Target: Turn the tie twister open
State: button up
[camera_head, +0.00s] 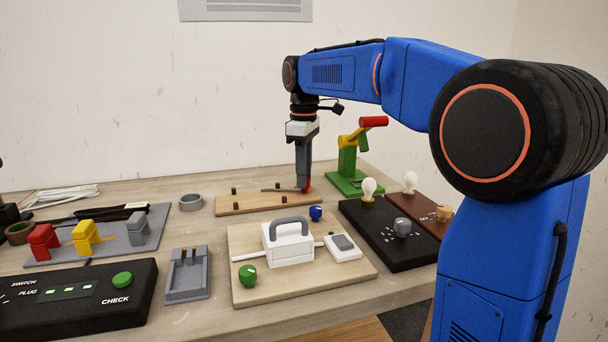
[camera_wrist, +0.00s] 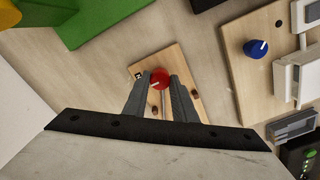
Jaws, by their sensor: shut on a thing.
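A red knob (camera_wrist: 160,78), apparently the tie twister, sits on a light wooden board (camera_wrist: 171,56). It has a small pale mark on top. A thin grey rod or cable runs from beside it along the board. In the head view the red knob (camera_head: 307,188) shows at the right end of the board (camera_head: 235,207), at my gripper's tips. My gripper (camera_wrist: 161,79) points down with one finger on each side of the knob, shut on it. In the head view my gripper (camera_head: 303,186) partly hides the knob.
A green stand with a red handle (camera_head: 348,165) is close behind on the right. In front is a board with a white handled box (camera_head: 288,243), a blue knob (camera_head: 315,213) and a green knob (camera_head: 247,275). A grey ring (camera_head: 191,202) lies left.

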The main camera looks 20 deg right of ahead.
dwell(0.5)
jog(key=o, duration=1)
jog(key=shift+o, duration=0.2)
notch_tip(320, 180, up, 17)
jog(key=shift+r, duration=0.2)
jog(key=shift+s, duration=0.15)
